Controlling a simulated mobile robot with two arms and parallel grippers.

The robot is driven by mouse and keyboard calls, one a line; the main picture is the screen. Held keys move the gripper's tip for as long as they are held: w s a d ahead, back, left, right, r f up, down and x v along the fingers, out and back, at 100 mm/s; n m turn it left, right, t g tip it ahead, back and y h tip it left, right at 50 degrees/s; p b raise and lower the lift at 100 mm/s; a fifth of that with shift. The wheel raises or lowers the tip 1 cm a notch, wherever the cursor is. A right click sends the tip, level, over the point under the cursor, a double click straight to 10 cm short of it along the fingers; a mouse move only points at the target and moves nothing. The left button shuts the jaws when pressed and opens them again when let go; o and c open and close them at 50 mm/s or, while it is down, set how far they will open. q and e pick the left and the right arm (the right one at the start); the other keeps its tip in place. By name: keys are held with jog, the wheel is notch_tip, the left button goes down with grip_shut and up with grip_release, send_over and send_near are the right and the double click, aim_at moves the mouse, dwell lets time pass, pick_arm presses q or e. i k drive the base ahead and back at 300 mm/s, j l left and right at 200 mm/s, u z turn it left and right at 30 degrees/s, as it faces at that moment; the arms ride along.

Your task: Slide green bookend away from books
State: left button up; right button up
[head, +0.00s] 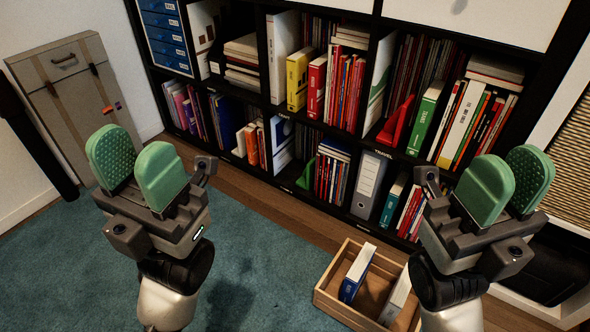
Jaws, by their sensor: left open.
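The green bookend (306,174) stands in the lower row of the black bookshelf, in the middle compartment. It is at the left side of a row of upright books (331,172), right up against them as far as I can tell. Its lower part is dark and hard to make out. My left gripper (138,168) is open and empty, over the carpet well to the left of the bookend. My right gripper (508,187) is open and empty, in front of the shelf's right end, far to the right of the bookend.
A red bookend (397,120) stands in the compartment above and to the right. A grey binder (369,184) is right of the books. A wooden crate (338,308) with books stands on the floor in front. A cardboard case (75,110) leans at the left wall.

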aim_at(307, 181)
jog(key=i+j+z, duration=0.2)
jog(key=z, duration=0.2)
jog(key=i+j+z, duration=0.15)
jog(key=j+z, duration=0.25)
jog(key=i+j, duration=0.15)
jog(key=j, duration=0.35)
jog(key=i+j+z, duration=0.1)
jog(key=j, duration=0.35)
jog(key=i+j, duration=0.2)
jog(key=j, duration=0.3)
jog(key=i+j+z, duration=0.1)
jog(key=j, duration=0.4)
jog(key=i+j, duration=0.15)
jog(key=j, duration=0.35)
jog(key=i+j+z, duration=0.1)
jog(key=j, duration=0.45)
jog(key=i+j, duration=0.15)
jog(key=j, duration=0.35)
